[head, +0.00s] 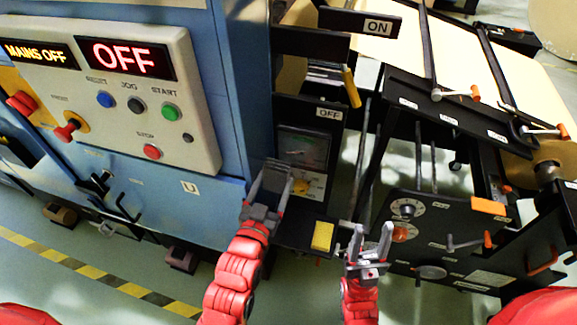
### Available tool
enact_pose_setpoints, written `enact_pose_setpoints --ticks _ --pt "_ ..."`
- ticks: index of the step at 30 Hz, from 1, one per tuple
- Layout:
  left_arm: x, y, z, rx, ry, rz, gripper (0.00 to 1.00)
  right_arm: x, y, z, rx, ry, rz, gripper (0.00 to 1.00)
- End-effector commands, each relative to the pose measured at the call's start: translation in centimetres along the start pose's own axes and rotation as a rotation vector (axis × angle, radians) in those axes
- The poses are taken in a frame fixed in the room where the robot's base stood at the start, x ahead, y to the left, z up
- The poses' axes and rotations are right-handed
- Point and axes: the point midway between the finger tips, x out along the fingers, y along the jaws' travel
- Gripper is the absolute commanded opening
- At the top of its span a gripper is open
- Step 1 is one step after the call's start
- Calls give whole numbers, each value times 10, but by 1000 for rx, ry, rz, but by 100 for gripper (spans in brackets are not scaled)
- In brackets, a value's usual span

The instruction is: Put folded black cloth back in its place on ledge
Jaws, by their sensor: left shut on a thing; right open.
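My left gripper (278,172) is in front of the right edge of the blue cabinet, by the gauge panel. It is shut on a dark folded piece, which looks like the black cloth (274,184), between its fingers. The cloth's outline is hard to make out against the dark parts. A small black ledge (296,238) is below the gauge, to the lower right of the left gripper. My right gripper (372,238) is open and empty, to the right of the ledge and in front of the machine's rods.
A yellow block (322,236) sits at the ledge's right end. The control box (110,95) with buttons and an OFF display is at upper left. A black panel with dials (430,235) and orange-tipped levers fills the right. The kraft web (400,50) runs above.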

Motion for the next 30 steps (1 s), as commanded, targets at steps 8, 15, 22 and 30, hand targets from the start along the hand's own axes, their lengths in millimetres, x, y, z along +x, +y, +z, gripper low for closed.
enact_pose_setpoints --ticks 8,15,22,30 --pt "14 12 37 0 -102 27 29 5 0 -1 0 0 0 50" --pt "22 49 141 27 -543 140 29 15 1 -3 0 0 0 50" --pt "-8 78 208 104 -1019 251 29 24 1 -4 0 0 0 50" --pt "-77 101 249 228 -1461 346 29 33 2 -6 0 0 0 50"
